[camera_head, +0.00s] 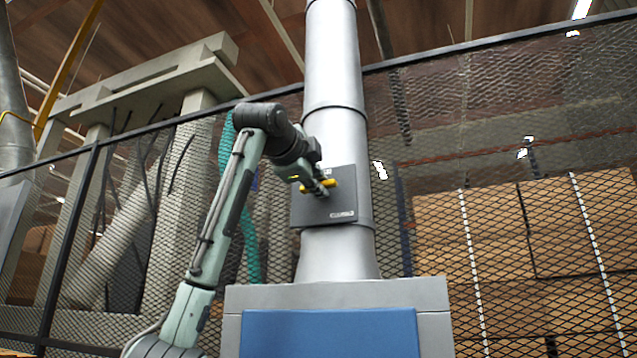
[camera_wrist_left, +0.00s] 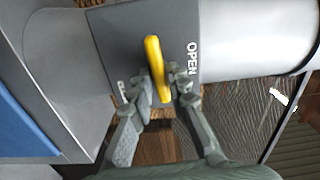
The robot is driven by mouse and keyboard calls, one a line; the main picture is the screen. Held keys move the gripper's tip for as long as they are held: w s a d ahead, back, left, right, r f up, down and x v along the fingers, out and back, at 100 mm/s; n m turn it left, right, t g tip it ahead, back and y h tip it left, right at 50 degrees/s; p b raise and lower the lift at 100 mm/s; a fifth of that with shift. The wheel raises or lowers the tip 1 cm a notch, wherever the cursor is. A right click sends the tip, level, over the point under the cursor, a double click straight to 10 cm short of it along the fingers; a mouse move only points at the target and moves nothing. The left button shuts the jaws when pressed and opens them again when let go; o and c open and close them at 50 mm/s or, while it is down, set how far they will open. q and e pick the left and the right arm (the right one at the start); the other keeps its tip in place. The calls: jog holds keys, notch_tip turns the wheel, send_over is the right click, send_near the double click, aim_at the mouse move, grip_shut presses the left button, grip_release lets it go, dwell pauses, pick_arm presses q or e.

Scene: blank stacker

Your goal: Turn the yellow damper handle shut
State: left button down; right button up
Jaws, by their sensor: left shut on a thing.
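The yellow damper handle (camera_head: 320,186) sits on a dark grey plate (camera_head: 345,207) fixed to the vertical silver duct. In the head view the handle lies nearly level, across the duct. My left gripper (camera_head: 325,188) reaches it from the left and partly covers it. In the left wrist view, the handle (camera_wrist_left: 156,68) stands between the two fingers of the gripper (camera_wrist_left: 157,85), which is shut on it. The word OPEN shows on the plate (camera_wrist_left: 115,25) at one side; a label at the other side is mostly hidden by a finger. My right gripper is not in view.
The silver duct (camera_head: 335,75) rises from a grey cabinet (camera_head: 265,298) with a blue front panel (camera_head: 328,333). A black mesh fence (camera_head: 500,150) stands behind it, with stacked brown boxes beyond. Open air surrounds my left arm in front of the fence.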

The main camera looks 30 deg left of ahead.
pick_arm(q)
jog(key=shift+d+f+m, duration=0.1)
jog(key=shift+m, duration=0.5)
jog(key=c, duration=1.6)
grip_release()
jog(key=shift+o, duration=0.2)
jog(key=v, duration=1.2)
